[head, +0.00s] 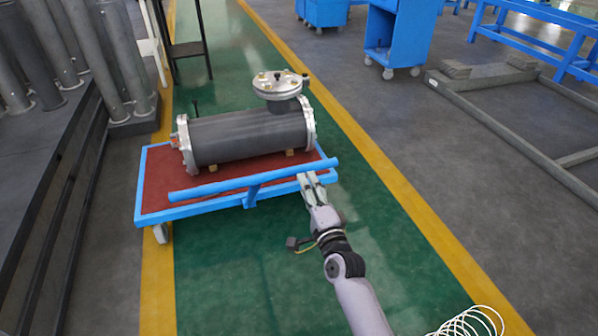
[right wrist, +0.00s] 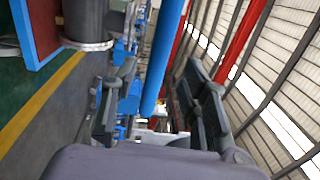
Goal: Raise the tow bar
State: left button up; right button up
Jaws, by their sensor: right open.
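The blue tow bar (head: 225,185) is a crossbar on a short stem at the near edge of the cart (head: 180,211). It slopes up to the right in the head view. My right gripper (head: 311,180) is open at the right part of the bar. In the right wrist view the bar (right wrist: 163,55) runs down between the two spread dark fingers (right wrist: 158,80); whether they touch it I cannot tell. My left gripper is not in view.
A grey flanged shell (head: 248,136) lies on the cart's red deck on small blocks. Dark cylinders (head: 92,45) stand at the left. A blue wheeled cabinet (head: 402,35) and a grey floor frame (head: 520,125) are at the right. The green floor before the cart is clear.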

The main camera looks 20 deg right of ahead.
aim_at(300, 171)
jog(key=w, duration=0.6)
jog(key=shift+a+r+b, duration=0.1)
jog(key=shift+r+b, duration=0.05)
jog(key=shift+b, duration=0.25)
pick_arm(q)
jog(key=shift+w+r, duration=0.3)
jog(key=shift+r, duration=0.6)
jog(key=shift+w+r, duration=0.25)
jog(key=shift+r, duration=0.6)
pick_arm(e)
jog(key=shift+w, duration=0.6)
jog(key=shift+r, duration=0.1)
jog(key=shift+c, duration=0.3)
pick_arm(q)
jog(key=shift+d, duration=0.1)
pick_arm(e)
grip_shut()
